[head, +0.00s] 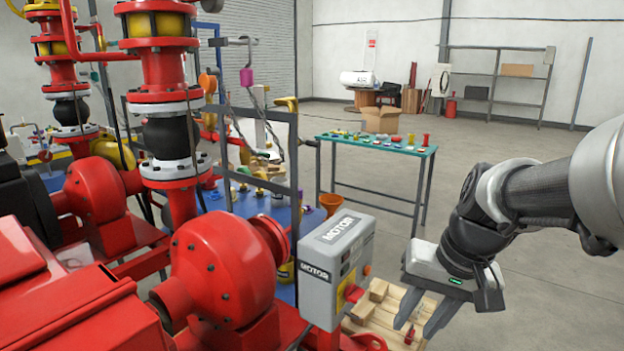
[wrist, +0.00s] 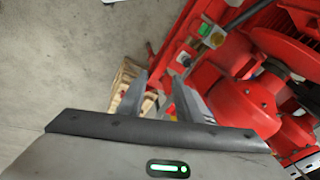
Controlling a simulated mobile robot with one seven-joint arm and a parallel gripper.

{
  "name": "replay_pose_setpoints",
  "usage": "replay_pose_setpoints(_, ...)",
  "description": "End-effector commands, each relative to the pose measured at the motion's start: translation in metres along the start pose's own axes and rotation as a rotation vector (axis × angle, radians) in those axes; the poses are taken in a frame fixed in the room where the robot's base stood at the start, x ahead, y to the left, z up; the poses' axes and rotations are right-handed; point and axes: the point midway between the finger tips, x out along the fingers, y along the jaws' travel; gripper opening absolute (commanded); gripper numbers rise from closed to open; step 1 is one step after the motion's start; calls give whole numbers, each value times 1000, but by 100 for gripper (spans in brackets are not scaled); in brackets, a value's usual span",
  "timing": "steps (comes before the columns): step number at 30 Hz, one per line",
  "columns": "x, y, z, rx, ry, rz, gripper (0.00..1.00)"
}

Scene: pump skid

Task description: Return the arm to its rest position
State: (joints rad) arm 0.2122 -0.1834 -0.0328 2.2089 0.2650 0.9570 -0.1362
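My gripper (head: 416,322) is at the lower right of the head view, pointing down beside the grey motor box (head: 338,262). Its two fingers are apart with a clear gap, and I see nothing held between them. In the wrist view my gripper (wrist: 157,85) also shows spread fingers, with red machinery and a wooden pallet behind them. My arm (head: 530,190) reaches in from the right edge, bent down at the wrist.
The wooden pallet (head: 385,318) lies below my gripper. Red pumps (head: 222,270) fill the left. A green-topped table (head: 375,145) with small parts stands behind, with a cardboard box (head: 381,119) beyond it. The floor on the right looks open.

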Motion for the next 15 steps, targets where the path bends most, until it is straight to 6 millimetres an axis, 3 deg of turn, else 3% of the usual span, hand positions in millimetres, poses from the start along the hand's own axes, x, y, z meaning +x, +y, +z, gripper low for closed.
replay_pose_setpoints(1,-19,-8,8,-25,56,11,31)
replay_pose_setpoints(3,-27,-11,22,-53,110,27,31)
replay_pose_setpoints(15,-18,-10,95,-270,279,125,31)
